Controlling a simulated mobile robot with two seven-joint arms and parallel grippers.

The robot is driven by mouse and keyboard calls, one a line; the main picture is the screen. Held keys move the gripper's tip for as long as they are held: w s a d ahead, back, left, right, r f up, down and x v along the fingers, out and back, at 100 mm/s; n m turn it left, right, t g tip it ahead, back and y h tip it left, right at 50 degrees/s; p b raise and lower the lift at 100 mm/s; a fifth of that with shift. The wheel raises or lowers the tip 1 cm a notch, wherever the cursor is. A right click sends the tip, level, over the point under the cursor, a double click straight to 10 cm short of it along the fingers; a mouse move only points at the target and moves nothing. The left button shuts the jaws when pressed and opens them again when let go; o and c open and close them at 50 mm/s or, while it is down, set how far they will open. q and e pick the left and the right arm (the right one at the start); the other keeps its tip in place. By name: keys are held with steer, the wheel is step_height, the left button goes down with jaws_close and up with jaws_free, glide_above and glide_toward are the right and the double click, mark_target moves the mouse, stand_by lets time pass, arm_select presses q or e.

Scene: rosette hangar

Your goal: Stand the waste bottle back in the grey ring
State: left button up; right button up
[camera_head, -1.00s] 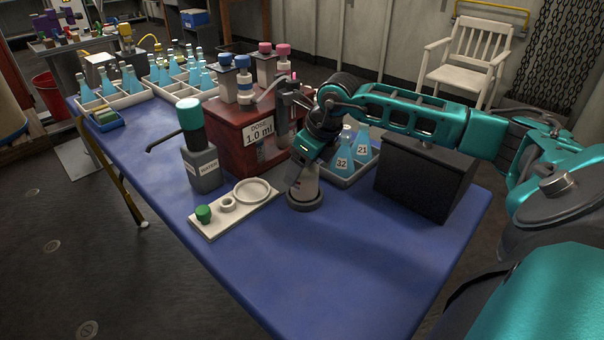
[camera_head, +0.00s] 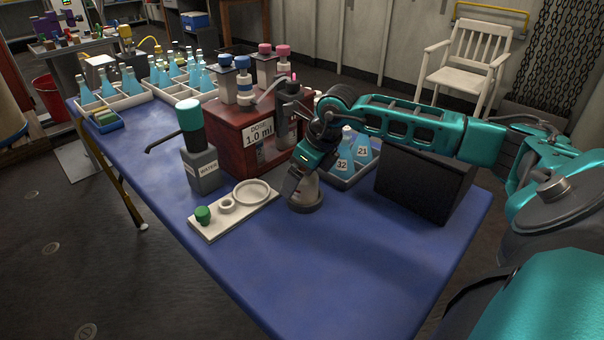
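A pale conical bottle (camera_head: 308,191), which appears to be the waste bottle, stands upright on the blue table. A dark grey ring (camera_head: 306,208) shows at its foot; I cannot tell whether the bottle is fully seated in it. My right gripper (camera_head: 293,196) reaches down over the bottle's upper part and hides its neck. Its fingers are at the bottle's left side; whether they are closed on it is hidden. My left gripper is not in view.
A white board (camera_head: 222,221) with a green cap and rings lies left of the bottle. Behind are a WATER bottle (camera_head: 206,170), a red dosing box (camera_head: 229,144) and a tray (camera_head: 353,182) with flasks 32 and 21. A black box (camera_head: 420,188) stands right. The front table is clear.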

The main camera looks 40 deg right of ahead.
steer(key=shift+r, duration=0.3)
steer(key=p+v, duration=0.1)
steer(key=v, duration=1)
steer(key=shift+s+r+p, duration=0.25)
steer(key=shift+r+p, duration=0.05)
steer(key=shift+p, duration=0.1)
